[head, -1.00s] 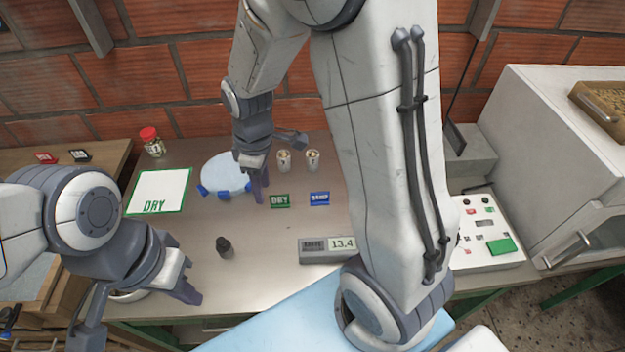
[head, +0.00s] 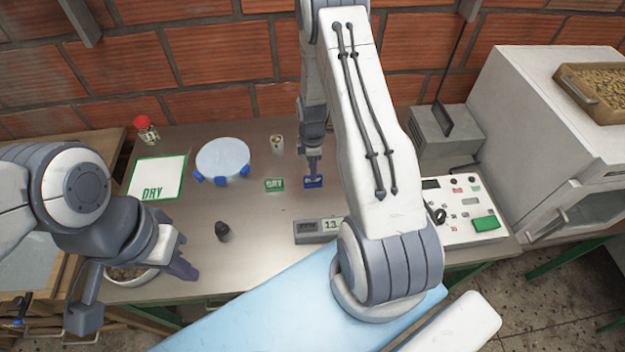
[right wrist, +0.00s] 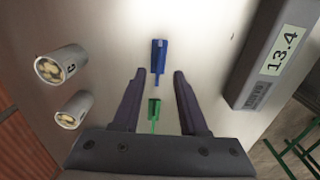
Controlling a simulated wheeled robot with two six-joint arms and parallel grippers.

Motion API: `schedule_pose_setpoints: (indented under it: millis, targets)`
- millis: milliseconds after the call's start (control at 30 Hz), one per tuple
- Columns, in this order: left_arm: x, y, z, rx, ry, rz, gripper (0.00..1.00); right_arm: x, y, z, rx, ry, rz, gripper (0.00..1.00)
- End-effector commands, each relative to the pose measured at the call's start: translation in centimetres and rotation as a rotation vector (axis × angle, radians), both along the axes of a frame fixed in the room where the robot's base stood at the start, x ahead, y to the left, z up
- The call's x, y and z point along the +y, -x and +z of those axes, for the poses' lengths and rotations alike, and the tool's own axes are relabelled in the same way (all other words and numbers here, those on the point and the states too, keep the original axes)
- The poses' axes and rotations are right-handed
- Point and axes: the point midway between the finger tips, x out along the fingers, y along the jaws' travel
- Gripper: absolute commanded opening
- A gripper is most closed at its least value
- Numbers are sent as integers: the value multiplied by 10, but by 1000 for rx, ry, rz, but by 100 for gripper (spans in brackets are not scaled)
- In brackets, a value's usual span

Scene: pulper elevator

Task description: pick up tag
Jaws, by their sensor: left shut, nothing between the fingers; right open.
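A blue tag (head: 313,183) stands on the steel table, and a green DRY tag (head: 274,184) stands to its left. My right gripper (head: 314,168) is open, pointing down over the blue tag. In the right wrist view, the blue tag (right wrist: 159,57) shows just past the tips of my right gripper (right wrist: 160,74), in line with the gap. The green tag (right wrist: 154,110) shows between the fingers lower in that picture. I cannot tell the exact height above them. My left gripper (head: 186,267) is shut and empty at the table's front left.
A scale (head: 318,230) reading 13.4 in the right wrist view stands in front of the tags. Sample cups (right wrist: 62,69) stand nearby.

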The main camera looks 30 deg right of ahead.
Motion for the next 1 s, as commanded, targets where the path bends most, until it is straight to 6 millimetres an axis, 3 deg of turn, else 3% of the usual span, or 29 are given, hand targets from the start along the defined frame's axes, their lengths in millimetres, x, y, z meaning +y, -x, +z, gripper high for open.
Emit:
schedule_pose_setpoints:
  millis: [200,400,667,700,800,1000]
  targets:
    - [0,0,21,0,0,-3,0,-3,0,-22,4,-2,-1,42]
    - [0,0,27,0,0,-4,0,-3,-1,-44,1,0,-1,42]
    - [0,0,26,0,0,-5,0,-3,-1,-48,1,0,-1,42]
    - [0,0,26,0,0,-4,0,-3,-1,-48,1,0,-1,39]
    - [0,0,26,0,0,-4,0,-3,-1,-48,1,0,-1,0]
    - [0,0,26,0,0,-4,0,-3,-2,-47,0,0,-1,0]
